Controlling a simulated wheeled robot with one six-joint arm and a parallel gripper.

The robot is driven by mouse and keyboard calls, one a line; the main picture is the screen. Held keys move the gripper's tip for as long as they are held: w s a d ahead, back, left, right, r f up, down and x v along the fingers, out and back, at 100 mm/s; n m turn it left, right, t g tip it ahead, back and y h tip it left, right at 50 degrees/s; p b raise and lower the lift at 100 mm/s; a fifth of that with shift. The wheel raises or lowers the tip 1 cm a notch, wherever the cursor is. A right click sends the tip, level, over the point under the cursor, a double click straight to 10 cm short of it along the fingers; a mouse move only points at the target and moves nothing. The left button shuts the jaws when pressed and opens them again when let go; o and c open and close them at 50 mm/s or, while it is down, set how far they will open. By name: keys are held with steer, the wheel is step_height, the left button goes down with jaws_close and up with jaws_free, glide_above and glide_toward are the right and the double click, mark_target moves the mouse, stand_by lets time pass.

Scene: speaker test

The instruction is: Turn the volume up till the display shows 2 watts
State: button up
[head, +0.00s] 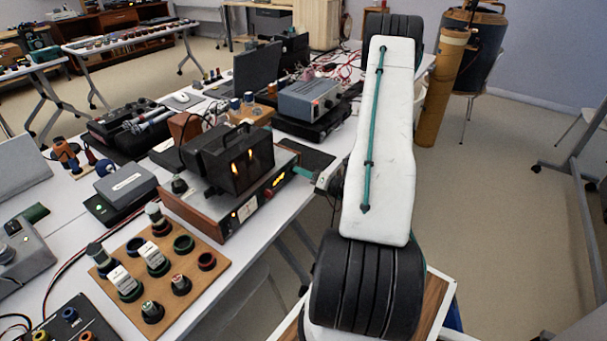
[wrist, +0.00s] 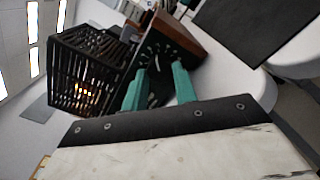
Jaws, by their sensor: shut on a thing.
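I cannot read any watt figure.
A wooden board (head: 205,262) with several knobs lies in front of the amplifier. A grey instrument (head: 309,98) and a black laptop (head: 257,68) stand behind it. A grey box (head: 126,184) is at left. The floor (head: 500,200) right of the table is open.

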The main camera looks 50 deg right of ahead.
steer(key=shift+m, duration=1.5)
steer(key=o, duration=1)
steer(key=s, duration=0.8)
steer(key=shift+d, duration=0.3)
steer(key=shift+w, duration=0.1)
